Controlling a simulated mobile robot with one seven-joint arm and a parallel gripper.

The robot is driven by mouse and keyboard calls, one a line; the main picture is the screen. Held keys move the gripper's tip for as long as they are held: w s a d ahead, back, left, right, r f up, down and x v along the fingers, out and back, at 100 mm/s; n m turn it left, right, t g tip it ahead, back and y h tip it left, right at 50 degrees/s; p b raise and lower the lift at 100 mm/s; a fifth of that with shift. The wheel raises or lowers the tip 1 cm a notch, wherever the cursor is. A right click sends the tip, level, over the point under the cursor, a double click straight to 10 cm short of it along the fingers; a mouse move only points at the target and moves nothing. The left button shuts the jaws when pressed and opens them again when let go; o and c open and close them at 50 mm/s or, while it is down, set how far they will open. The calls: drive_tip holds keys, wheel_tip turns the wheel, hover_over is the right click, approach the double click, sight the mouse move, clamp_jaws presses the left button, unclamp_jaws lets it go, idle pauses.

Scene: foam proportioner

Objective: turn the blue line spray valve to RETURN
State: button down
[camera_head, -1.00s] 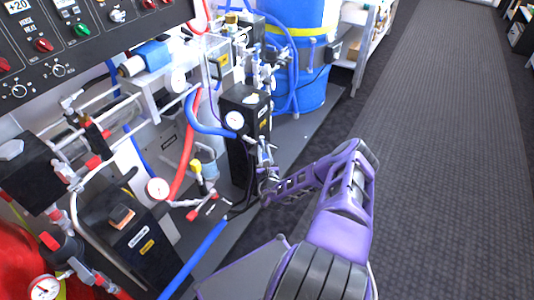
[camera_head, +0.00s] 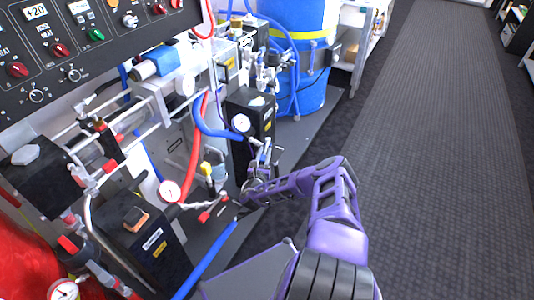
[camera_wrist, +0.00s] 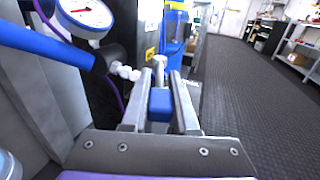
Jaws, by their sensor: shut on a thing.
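The blue line spray valve's blue handle (camera_wrist: 160,104) shows in the wrist view between the two grey fingers of my gripper (camera_wrist: 160,84). The fingers are closed on it from both sides. A pale metal stem (camera_wrist: 160,66) stands just beyond the handle. In the head view my gripper (camera_head: 252,187) is low at the black block (camera_head: 250,112) with the white gauge (camera_head: 240,123). The handle cannot be made out clearly there. Valve position markings cannot be read in either view.
A blue hose (camera_wrist: 45,42) and gauge (camera_wrist: 85,14) are close left of my gripper. A red hose (camera_head: 193,150) and red-handled valve (camera_head: 207,214) lie to the left. A blue drum (camera_head: 298,65) stands behind. The carpeted aisle (camera_head: 430,130) on the right is clear.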

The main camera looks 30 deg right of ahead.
drive_tip(key=shift+w+a+f+m+g+h, duration=0.15)
drive_tip(key=shift+a+m+g+h, duration=0.15)
drive_tip(key=shift+m+g+h, duration=0.15)
drive_tip(key=c, duration=0.7)
unclamp_jaws()
drive_tip(key=p+v, duration=0.2)
drive_tip(key=v, duration=1.5)
drive_tip(key=shift+a, duration=0.2)
